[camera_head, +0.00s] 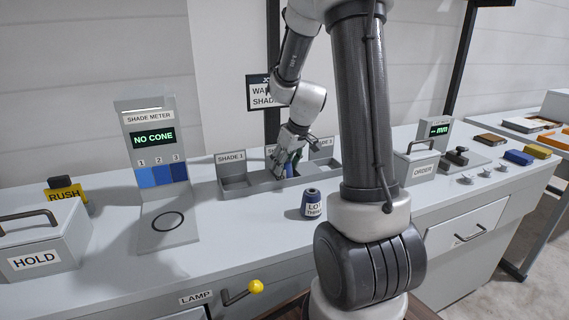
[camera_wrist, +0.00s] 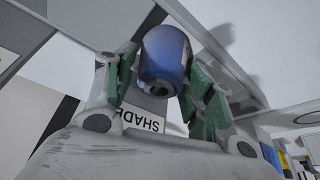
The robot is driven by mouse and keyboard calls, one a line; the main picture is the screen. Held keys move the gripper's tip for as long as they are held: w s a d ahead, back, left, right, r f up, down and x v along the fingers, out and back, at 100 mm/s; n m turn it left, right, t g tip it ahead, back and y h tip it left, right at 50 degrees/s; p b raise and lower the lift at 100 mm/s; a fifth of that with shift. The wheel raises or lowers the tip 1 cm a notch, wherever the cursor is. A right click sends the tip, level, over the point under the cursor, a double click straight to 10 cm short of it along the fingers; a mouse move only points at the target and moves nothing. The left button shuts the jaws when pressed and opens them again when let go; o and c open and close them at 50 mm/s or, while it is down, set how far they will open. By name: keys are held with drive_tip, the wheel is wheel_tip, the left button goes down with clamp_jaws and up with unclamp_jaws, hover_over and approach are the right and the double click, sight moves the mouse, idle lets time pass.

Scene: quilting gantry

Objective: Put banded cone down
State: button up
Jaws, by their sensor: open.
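My gripper (camera_head: 287,167) is down at the middle compartment of the shade bin, its sign partly hidden by my arm. In the wrist view, a blue cone (camera_wrist: 165,55) with a dark end stands between the two green-padded fingers (camera_wrist: 160,85). The fingers are open, with a gap showing at least on the right side. I cannot make out a band on this cone. Another dark blue cone (camera_head: 312,207) with a white "LOT" label stands upright on the counter, in front of the bin and apart from my gripper.
The shade bin (camera_head: 233,184) has low walls and upright signs. The shade meter (camera_head: 150,140) reads "NO CONE", and its ringed pad (camera_head: 168,240) is empty. A HOLD box (camera_head: 42,250) and an ORDER box (camera_head: 420,168) stand on the counter.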

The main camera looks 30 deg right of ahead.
drive_tip(key=a+v, duration=0.1)
drive_tip(key=v, duration=1.1)
drive_tip(key=s+a+r+m, duration=0.1)
drive_tip(key=s+a, duration=0.3)
drive_tip(key=s, duration=0.6)
drive_tip(key=s+a+r+m+h, duration=0.1)
drive_tip(key=s+a+r, duration=0.2)
drive_tip(key=s, duration=0.8)
drive_tip(key=shift+a+r, duration=0.15)
drive_tip(key=shift+a, duration=0.5)
drive_tip(key=shift+s, duration=0.1)
